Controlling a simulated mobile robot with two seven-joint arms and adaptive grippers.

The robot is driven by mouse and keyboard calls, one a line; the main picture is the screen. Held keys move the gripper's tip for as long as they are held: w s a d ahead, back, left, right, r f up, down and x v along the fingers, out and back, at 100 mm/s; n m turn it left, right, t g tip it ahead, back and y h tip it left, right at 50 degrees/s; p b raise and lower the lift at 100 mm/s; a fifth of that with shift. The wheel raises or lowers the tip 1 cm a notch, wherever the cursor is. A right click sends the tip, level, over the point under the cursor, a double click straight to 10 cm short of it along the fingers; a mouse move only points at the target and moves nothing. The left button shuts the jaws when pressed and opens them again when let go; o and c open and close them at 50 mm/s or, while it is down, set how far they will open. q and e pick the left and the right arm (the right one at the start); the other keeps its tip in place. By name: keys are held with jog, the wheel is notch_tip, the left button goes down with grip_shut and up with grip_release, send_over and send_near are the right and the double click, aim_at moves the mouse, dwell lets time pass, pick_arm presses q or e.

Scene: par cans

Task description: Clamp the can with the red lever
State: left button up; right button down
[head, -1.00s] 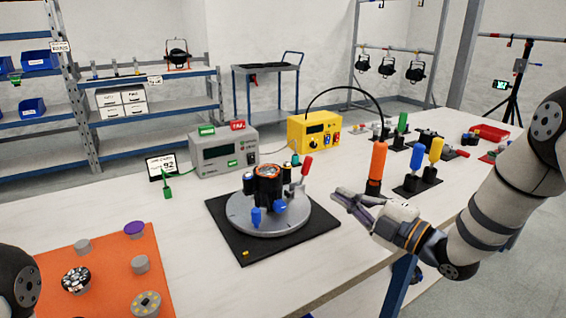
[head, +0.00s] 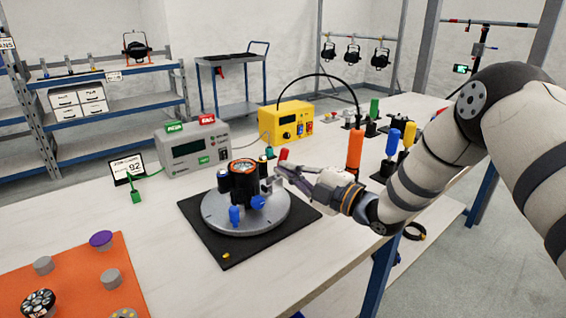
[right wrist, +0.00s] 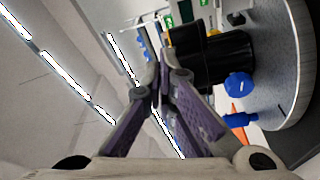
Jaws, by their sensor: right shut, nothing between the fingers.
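The black can (head: 243,185) stands upright on a round grey plate (head: 218,217), with blue knobs in front of it. The red lever (head: 283,154) shows only its tip above my right gripper; the rest is hidden. My right gripper (head: 279,174) is shut and empty, its fingertips close to the right side of the can at the lever's post. I cannot tell whether they touch the lever. In the right wrist view the shut fingertips (right wrist: 163,75) are beside the dark can (right wrist: 225,60). My left gripper is out of view.
The plate rests on a black mat (head: 225,256). A grey meter box (head: 190,150) and a yellow box (head: 287,120) stand behind. An orange-handled tool (head: 355,150) stands close behind my right gripper. An orange mat (head: 75,265) with several small discs lies at left.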

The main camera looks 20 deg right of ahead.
jog(key=w, duration=0.2)
jog(key=w+f+b, duration=0.1)
jog(key=w, duration=0.2)
jog(key=shift+f, duration=0.1)
jog(key=shift+w+d, duration=0.35)
jog(key=shift+w, duration=0.05)
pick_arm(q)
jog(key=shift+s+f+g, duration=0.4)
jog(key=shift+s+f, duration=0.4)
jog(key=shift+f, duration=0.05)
